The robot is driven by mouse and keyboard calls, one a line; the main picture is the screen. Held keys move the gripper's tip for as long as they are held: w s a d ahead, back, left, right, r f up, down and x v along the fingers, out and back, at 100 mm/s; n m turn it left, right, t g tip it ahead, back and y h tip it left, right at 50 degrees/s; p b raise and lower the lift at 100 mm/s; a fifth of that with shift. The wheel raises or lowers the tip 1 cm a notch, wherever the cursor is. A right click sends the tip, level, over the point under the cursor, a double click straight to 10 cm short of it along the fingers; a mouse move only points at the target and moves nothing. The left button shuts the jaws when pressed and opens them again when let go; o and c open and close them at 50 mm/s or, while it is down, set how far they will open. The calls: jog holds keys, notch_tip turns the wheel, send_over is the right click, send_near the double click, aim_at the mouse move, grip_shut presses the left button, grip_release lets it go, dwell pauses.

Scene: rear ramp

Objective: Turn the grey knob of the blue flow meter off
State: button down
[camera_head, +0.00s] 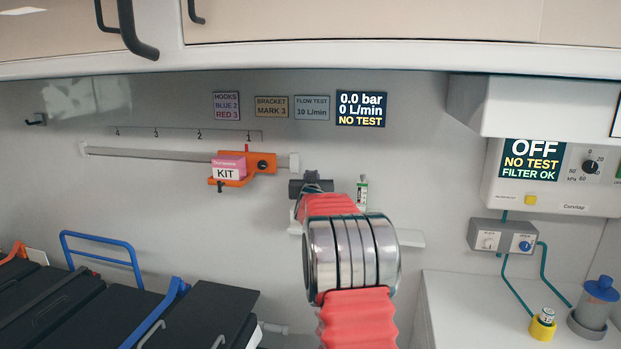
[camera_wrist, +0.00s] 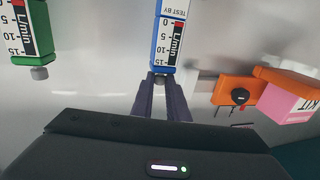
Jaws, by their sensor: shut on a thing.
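The blue flow meter (camera_wrist: 171,32) shows upside down at the top middle of the wrist view, with a white L/min scale. My gripper (camera_wrist: 160,78) is at its knob end, and its two dark fingers are closed together there. They hold the grey knob, which is mostly hidden between the fingertips. In the head view my red and metal arm reaches to the wall and hides the blue meter. The wall display (camera_head: 361,109) reads 0.0 bar, 0 L/min, NO TEST.
A green flow meter (camera_wrist: 32,35) with its own grey knob is beside the blue one. An orange bracket (camera_head: 263,164) with a pink KIT box (camera_head: 228,168) sits on a wall rail. A control unit (camera_head: 553,180) reading OFF hangs at right.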

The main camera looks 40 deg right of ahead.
jog(key=shift+s+d+n+t+y, duration=0.1)
jog(key=shift+d+n+t+y, duration=0.1)
jog(key=shift+n+t+y, duration=0.7)
jog(key=shift+s+d+n+t+y, duration=0.1)
jog(key=shift+d+n+t+y, duration=0.15)
jog(key=shift+n+y, duration=0.75)
jog(key=shift+s+d+n+t+y, duration=0.15)
jog(key=shift+n+t+y, duration=0.45)
jog(key=shift+y, duration=0.8)
jog(key=shift+d+n+y, duration=0.1)
jog(key=shift+n+y, duration=0.3)
jog(key=shift+y, duration=0.4)
jog(key=shift+d+n+t+y, duration=0.2)
jog(key=shift+n+y, duration=0.35)
jog(key=shift+y, duration=0.3)
jog(key=shift+d+n+t+y, duration=0.15)
jog(key=shift+n+y, duration=0.4)
jog(key=shift+y, duration=0.3)
jog(key=shift+a+n+y, duration=0.1)
jog(key=shift+n+y, duration=0.2)
jog(key=shift+y, duration=0.2)
jog(key=c, duration=1.7)
grip_release()
jog(key=s, duration=1.3)
jog(key=shift+s+d, duration=0.4)
